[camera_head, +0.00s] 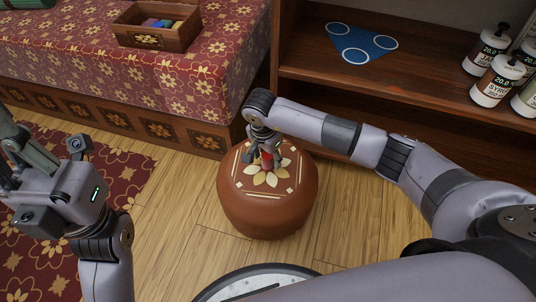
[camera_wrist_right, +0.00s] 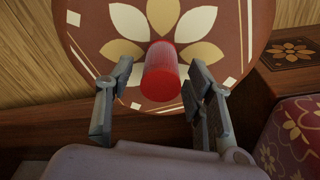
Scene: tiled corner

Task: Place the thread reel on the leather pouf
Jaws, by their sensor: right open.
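The leather pouf (camera_head: 262,215) is round and brown with a cream flower pattern on top, and stands on the wooden floor. The red thread reel (camera_head: 268,161) is at the middle of the pouf's top, partly hidden by my gripper in the head view. In the right wrist view the reel (camera_wrist_right: 161,76) shows against the flower on the pouf (camera_wrist_right: 90,50). My right gripper (camera_head: 266,156) is over the pouf. Its fingers (camera_wrist_right: 158,90) are open on either side of the reel, with gaps visible. My left gripper (camera_head: 35,180) is at the left, away from the pouf; its finger opening is unclear.
A bench with a red floral cover (camera_head: 190,75) stands behind left, bearing a wooden box (camera_head: 155,38) with colourful items. A wooden shelf (camera_head: 420,90) at right holds a blue triangular mat (camera_head: 361,44) and several bottles (camera_head: 496,82). A red rug (camera_head: 120,165) lies at left.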

